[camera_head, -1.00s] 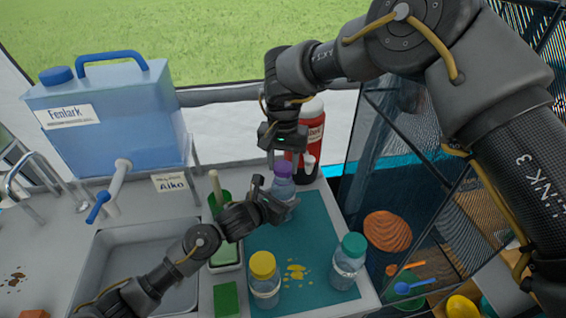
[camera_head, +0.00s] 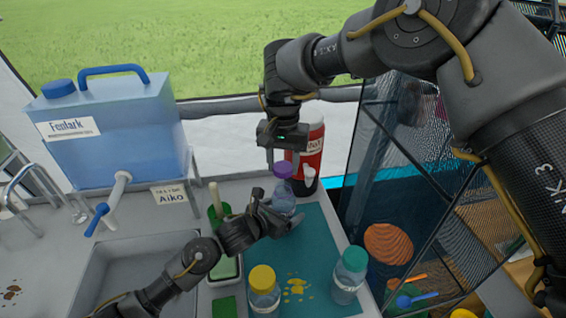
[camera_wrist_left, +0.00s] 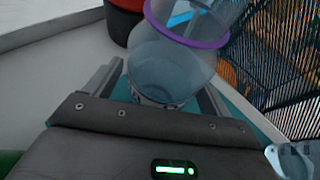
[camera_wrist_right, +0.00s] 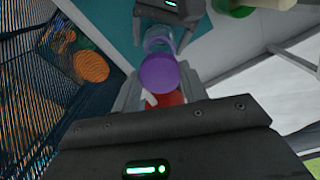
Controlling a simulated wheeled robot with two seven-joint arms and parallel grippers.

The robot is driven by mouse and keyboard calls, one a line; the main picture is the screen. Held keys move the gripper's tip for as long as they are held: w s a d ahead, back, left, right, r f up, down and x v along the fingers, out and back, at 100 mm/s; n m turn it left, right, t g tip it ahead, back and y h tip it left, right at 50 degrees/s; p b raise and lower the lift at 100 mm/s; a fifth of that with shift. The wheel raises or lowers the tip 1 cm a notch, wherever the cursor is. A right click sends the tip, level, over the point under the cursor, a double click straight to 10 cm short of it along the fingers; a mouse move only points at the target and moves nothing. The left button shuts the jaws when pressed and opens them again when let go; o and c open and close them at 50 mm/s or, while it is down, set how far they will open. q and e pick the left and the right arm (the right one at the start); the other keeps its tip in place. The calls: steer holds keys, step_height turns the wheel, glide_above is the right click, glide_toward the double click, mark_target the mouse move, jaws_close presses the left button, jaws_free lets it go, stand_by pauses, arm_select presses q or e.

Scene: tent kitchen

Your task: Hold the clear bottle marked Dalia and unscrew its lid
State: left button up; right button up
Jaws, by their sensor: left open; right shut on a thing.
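In the left wrist view the bottle (camera_wrist_left: 165,65) stands between the spread fingers. Whether either finger touches it I cannot tell.
A yellow-lidded bottle (camera_head: 264,291) and a teal-lidded bottle (camera_head: 349,276) stand at the front of the mat (camera_head: 318,240). A red container (camera_head: 311,150) is close behind. A green caddy (camera_head: 226,265) and a sink (camera_head: 135,270) lie left; a mesh rack (camera_head: 400,180) stands right.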

arm_select(q)
steer(key=shift+s+a+r, duration=0.1)
steer(key=b+v, duration=0.1)
steer(key=v, duration=1)
steer(key=shift+s+a, duration=0.2)
steer(key=shift+s, duration=0.1)
